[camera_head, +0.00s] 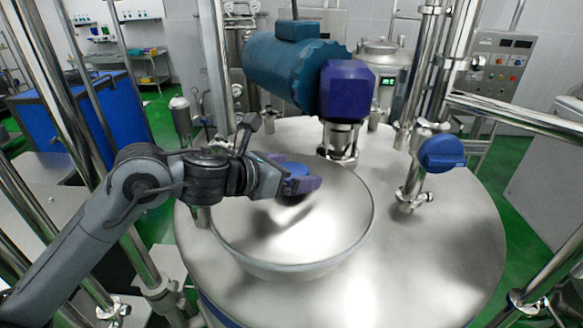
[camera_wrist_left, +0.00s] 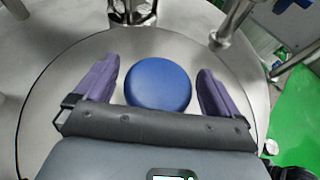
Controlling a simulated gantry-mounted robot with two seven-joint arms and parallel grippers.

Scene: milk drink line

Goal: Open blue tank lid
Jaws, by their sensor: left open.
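The round steel tank lid (camera_head: 330,240) lies flat on top of the large steel tank (camera_head: 440,245), towards its left side, and looks closed. A round blue knob (camera_wrist_left: 158,84) sits on the lid; in the head view the knob (camera_head: 296,169) is partly hidden by my fingers. My left gripper (camera_head: 303,180) is at the knob, with its purple fingers open. In the left wrist view, the gripper (camera_wrist_left: 160,78) has one finger on each side of the knob, with a visible gap on both sides. My right gripper is not in view.
A teal motor with a purple housing (camera_head: 346,88) stands just behind the lid. A steel pipe with a blue valve handle (camera_head: 441,153) rises to its right. Vertical steel pipes flank the tank. A control panel (camera_head: 495,65) is at the back right.

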